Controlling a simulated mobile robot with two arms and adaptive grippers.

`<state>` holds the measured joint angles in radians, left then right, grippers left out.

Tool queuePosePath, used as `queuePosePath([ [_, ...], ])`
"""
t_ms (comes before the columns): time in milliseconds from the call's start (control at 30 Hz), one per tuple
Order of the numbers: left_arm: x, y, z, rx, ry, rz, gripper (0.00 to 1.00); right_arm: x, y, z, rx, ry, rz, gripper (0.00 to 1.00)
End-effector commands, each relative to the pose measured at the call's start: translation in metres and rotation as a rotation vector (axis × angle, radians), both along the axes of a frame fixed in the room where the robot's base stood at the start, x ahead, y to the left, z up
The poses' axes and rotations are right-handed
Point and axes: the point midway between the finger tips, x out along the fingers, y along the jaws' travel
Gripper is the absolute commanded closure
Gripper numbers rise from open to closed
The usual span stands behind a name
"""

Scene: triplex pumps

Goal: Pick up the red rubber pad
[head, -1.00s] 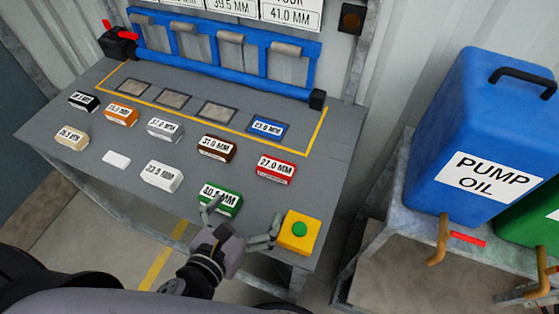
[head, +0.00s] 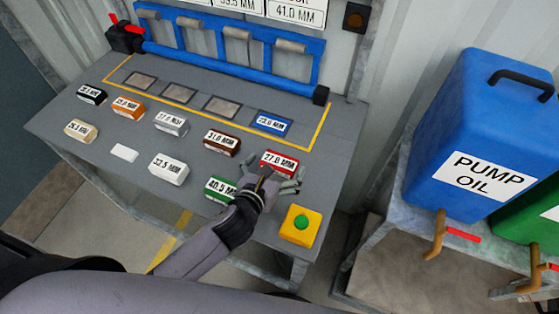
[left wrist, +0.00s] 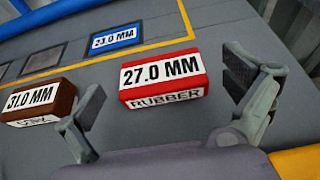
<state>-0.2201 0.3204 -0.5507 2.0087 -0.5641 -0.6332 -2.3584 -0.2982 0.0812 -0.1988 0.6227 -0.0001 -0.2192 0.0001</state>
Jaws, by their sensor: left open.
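The red rubber pad (head: 279,163) is a small red block labelled 27.0 MM on the grey table. In the left wrist view the red rubber pad (left wrist: 163,80) also shows RUBBER on its front face. My left gripper (head: 273,180) is open and just in front of the pad. In the left wrist view the fingers of my left gripper (left wrist: 168,112) stand apart, one on each side of the pad and nearer to the camera. The pad rests on the table, with its lower part partly hidden by the gripper in the head view. My right gripper is not in view.
A brown block (head: 222,142) lies left of the pad, close to the left finger in the wrist view. A green block (head: 219,189) is nearer the front. A yellow box with a green button (head: 300,226) stands at the front right. A blue pad (head: 272,123) lies behind.

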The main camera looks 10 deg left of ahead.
Motion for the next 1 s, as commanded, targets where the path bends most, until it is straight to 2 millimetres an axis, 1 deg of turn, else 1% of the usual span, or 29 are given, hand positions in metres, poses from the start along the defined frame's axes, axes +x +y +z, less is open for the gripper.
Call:
queuePosePath([
  [33, 0.0050, -0.0007, -0.0014, 0.000, 0.000, 0.001, 0.00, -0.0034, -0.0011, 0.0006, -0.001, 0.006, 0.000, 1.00],
  [100, 0.0081, -0.0016, -0.0033, -0.001, 0.000, 0.000, 0.00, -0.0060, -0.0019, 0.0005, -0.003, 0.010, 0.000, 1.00],
  [333, 0.0086, -0.0017, -0.0042, -0.001, 0.000, 0.000, 0.00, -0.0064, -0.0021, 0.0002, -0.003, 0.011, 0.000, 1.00],
  [1000, 0.0083, -0.0015, -0.0042, 0.000, 0.000, 0.000, 0.45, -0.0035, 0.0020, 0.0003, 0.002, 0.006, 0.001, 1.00],
])
